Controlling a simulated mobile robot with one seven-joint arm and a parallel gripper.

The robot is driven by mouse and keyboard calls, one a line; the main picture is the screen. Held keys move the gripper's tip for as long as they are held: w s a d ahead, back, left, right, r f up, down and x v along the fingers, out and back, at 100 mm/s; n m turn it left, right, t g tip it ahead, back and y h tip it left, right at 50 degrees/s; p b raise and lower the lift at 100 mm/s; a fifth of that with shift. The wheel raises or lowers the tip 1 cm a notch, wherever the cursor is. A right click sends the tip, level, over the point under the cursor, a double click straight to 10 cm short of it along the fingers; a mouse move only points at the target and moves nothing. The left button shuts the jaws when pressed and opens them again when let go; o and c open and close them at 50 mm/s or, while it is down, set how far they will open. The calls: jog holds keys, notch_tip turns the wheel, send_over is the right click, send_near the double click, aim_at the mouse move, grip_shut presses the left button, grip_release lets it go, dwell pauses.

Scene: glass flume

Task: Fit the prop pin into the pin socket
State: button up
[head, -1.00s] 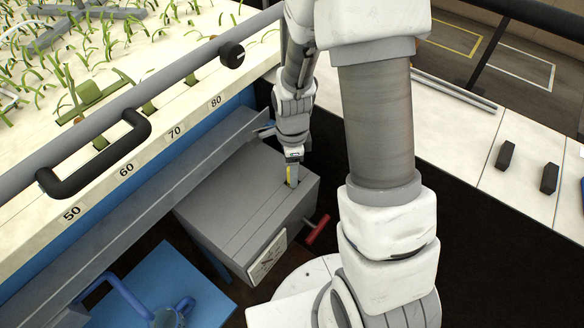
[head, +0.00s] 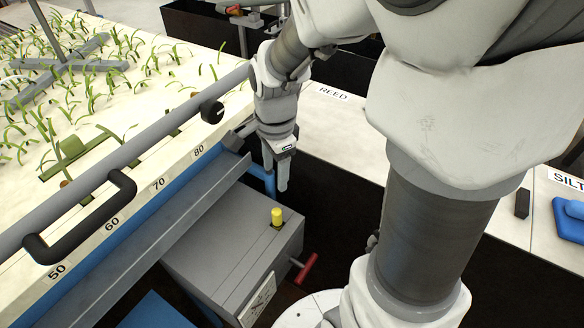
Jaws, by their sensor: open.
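The yellow-topped prop pin (head: 277,216) stands upright at a dark opening, which looks like the pin socket (head: 280,227), in the top of the grey box (head: 232,240). Its lower part is hidden, so I cannot tell how deep it sits. My gripper (head: 277,182) is open and empty, pointing down. In the picture it is above the pin and apart from it, beyond the box's far right corner.
A red handle (head: 304,269) sticks out from the box's right side. The grey ledge (head: 150,240) and blue-sided flume with its grey rail (head: 160,115) lie to the left. A white counter (head: 340,135) runs behind and to the right.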

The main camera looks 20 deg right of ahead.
jog(key=s+r+n+t, duration=0.4)
jog(key=s+r+n, duration=0.8)
jog(key=n, duration=0.4)
jog(key=shift+s+r+t, duration=0.2)
jog(key=shift+r+t, duration=0.1)
jog(key=shift+r, duration=0.35)
jog(key=shift+r, duration=0.1)
notch_tip(320, 180, up, 2)
jog(key=shift+p, duration=1.1)
jog(key=shift+c, duration=1)
jog(key=shift+a, duration=0.1)
